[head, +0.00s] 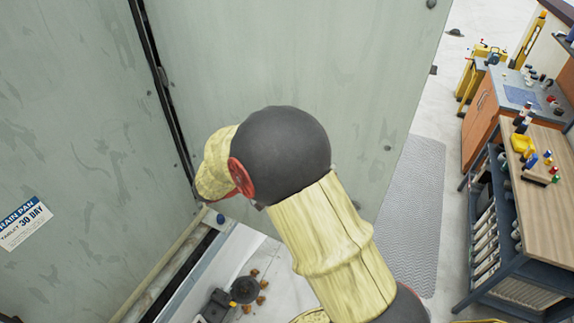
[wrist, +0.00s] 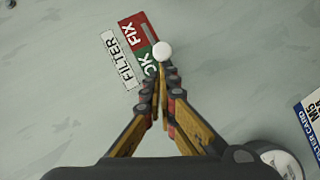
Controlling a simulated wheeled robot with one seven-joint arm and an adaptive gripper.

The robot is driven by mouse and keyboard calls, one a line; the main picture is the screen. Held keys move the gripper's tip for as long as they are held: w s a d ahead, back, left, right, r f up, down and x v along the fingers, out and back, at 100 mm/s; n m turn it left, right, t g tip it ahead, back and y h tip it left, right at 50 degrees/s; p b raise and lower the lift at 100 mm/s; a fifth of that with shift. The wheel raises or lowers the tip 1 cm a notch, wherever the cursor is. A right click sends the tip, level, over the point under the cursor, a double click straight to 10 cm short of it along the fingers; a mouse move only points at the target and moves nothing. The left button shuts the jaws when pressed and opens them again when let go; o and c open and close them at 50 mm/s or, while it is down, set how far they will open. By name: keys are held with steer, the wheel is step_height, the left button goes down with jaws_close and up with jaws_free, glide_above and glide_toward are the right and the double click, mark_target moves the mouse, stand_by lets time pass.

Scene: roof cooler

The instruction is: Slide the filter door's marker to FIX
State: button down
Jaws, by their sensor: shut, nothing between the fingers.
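In the wrist view a label plate on the grey-green door (wrist: 60,90) has a white FILTER strip (wrist: 118,60), a red FIX field (wrist: 131,30) and a green OK field (wrist: 149,66). A grey slot (wrist: 149,36) runs beside these fields. The marker, a round white knob (wrist: 162,51), stands by the green OK end. My gripper (wrist: 162,85) is shut and empty, its fingertips just below the knob in the picture. I cannot tell whether they touch it. In the head view my arm hides the gripper and marker.
A FILTER CARD label (wrist: 311,118) and a grey round fitting (wrist: 276,160) are at right in the wrist view. In the head view a drain pan label (head: 24,223) is on the left panel. A workbench (head: 545,165) stands far right, with a grey mat (head: 412,200) on the floor.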

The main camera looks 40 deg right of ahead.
stand_by(0.3)
steer(key=s+b, duration=0.1)
steer(key=s+d+b, duration=0.1)
steer(key=s+b, duration=0.1)
steer(key=s+d+b, duration=0.1)
steer(key=s, duration=0.1)
steer(key=shift+s+b, duration=0.2)
steer(key=shift+b, duration=0.1)
steer(key=shift+w, duration=0.1)
steer(key=w+b+v, duration=0.2)
steer(key=v, duration=1.1)
steer(key=shift+w+d+r+b, duration=0.25)
steer(key=shift+d+r+b, duration=0.1)
steer(key=shift+r, duration=0.05)
